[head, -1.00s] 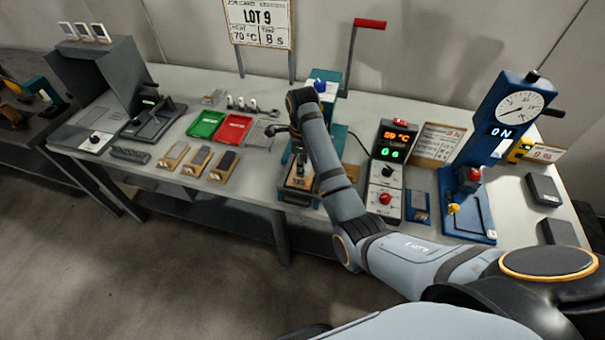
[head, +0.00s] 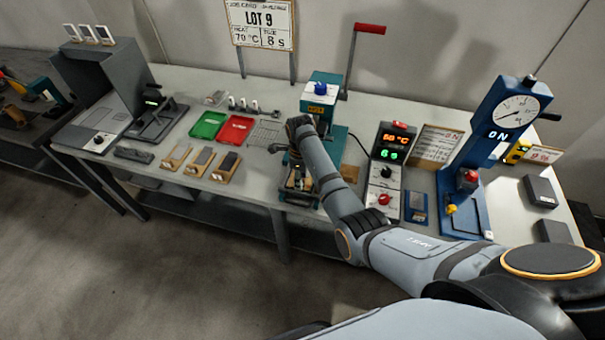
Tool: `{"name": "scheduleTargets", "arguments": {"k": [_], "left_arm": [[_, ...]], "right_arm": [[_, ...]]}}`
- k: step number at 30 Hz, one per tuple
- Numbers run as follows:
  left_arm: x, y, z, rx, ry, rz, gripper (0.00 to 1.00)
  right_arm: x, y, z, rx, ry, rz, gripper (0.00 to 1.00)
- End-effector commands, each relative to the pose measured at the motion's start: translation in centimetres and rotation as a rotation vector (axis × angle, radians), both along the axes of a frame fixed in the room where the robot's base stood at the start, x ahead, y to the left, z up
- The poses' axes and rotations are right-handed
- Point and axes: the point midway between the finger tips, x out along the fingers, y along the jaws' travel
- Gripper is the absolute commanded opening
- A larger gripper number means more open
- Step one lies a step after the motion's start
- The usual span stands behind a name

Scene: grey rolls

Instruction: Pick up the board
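A teal press (head: 322,92) with a red-handled lever stands at the middle of the bench. In its base is a small fixture (head: 300,199) at the bench's front edge; what looks like a board lay in it earlier, now mostly hidden by my gripper. My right gripper (head: 291,172) points down just above or at this fixture. Its fingers are small, dark and partly covered by my wrist, so I cannot tell whether they are open or touch the board. My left gripper is not in view.
Several small dark pieces on wooden holders (head: 201,161) stand left of the press, with a green tray (head: 208,125) and a red tray (head: 236,130) behind. A heater controller (head: 388,165) and a blue gauge press (head: 497,125) stand to the right.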

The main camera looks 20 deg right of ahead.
Motion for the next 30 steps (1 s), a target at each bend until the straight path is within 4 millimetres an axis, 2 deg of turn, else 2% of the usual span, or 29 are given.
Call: {"name": "scheduleTargets", "arguments": {"k": [3,9,11,18,30], "left_arm": [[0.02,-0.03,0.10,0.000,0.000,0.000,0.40],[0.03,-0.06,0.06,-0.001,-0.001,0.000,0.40],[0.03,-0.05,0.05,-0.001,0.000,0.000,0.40],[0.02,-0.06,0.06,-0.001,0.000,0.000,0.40],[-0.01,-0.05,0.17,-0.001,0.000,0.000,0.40]], "right_arm": [[-0.07,0.00,-1.03,0.000,0.001,0.000,0.40],[-0.04,-0.01,-1.14,0.000,0.000,0.000,0.40],[-0.04,-0.01,-1.14,0.000,0.000,0.000,0.33],[-0.05,0.00,-1.12,0.000,0.000,0.000,0.00],[-0.03,-0.01,-0.98,0.000,0.000,0.000,0.00]]}}
